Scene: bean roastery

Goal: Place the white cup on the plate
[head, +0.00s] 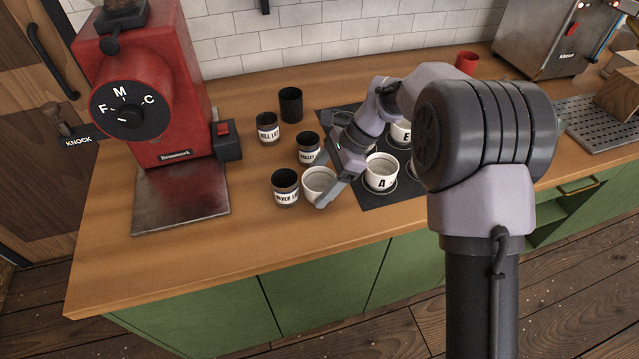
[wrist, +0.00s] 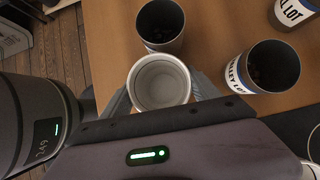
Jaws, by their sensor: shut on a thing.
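My gripper (head: 322,198) is shut on a white cup (head: 317,183), with its fingers on either side of it. In the wrist view the cup (wrist: 160,84) is upright and looks empty, between my fingers. The head view does not make clear whether its base touches the counter. A white cup marked A (head: 381,172) stands on the black mat, with a round rim under it that could be a plate. Another white cup marked E (head: 401,132) is partly hidden by my arm. I see no clearly empty plate; my arm hides part of the mat.
Dark labelled cups (head: 285,187) (head: 308,148) (head: 267,128) stand left of and behind my gripper, one very close. A plain black cup (head: 291,104) is farther back. The black mat (head: 385,200) lies to the right. A red grinder (head: 145,85) stands left; the front counter (head: 260,237) is clear.

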